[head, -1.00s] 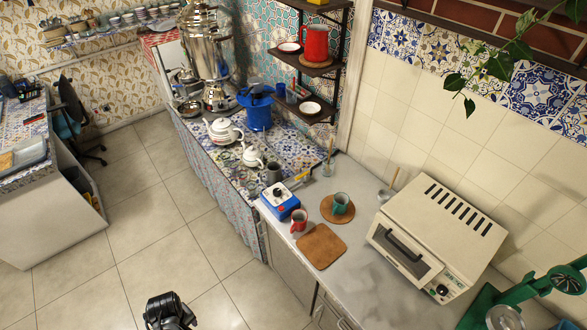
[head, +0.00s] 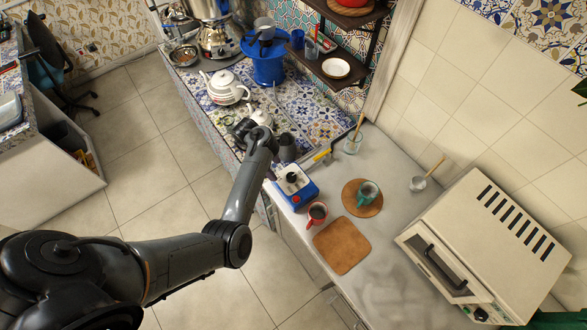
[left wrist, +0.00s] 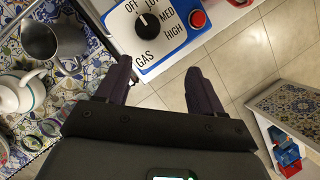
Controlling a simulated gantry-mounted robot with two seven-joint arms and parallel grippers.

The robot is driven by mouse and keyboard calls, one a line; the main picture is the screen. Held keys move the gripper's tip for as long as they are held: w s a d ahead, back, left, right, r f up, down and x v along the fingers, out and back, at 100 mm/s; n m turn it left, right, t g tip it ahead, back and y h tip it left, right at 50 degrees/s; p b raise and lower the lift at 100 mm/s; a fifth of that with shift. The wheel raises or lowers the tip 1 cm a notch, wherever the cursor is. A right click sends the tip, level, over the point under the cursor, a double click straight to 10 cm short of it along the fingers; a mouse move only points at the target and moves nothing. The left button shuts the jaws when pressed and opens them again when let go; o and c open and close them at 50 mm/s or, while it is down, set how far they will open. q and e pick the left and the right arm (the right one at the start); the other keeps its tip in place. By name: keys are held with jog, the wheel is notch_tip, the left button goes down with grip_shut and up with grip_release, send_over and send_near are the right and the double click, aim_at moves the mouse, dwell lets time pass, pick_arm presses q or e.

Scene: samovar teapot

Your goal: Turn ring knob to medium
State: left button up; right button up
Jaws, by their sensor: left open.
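The blue and white gas control box (head: 296,187) stands at the left edge of the grey counter. Its dark round knob (left wrist: 148,25) shows in the left wrist view, ringed by the labels OFF, LOW, MED, HIGH and GAS. The knob's exact setting is too small to tell.
A toaster oven (head: 485,245) is at the right.

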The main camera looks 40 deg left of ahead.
aim_at(291, 176)
pick_arm(q)
jog(key=shift+t, duration=0.3)
jog(key=w+d+f+b, duration=0.1)
jog(key=f, duration=0.1)
jog(key=w+d+f+b, duration=0.1)
jog(key=w+f, duration=0.1)
jog(key=f, duration=0.1)
jog(key=w+d+f+b, duration=0.1)
jog(key=f, duration=0.2)
jog(key=shift+w+d, duration=0.25)
jog(key=shift+d, duration=0.1)
pick_arm(e)
notch_tip(291, 176, down, 4)
jog(key=shift+r, duration=0.2)
pick_arm(q)
jog(key=c, duration=1)
pick_arm(e)
jog(key=shift+d, duration=0.15)
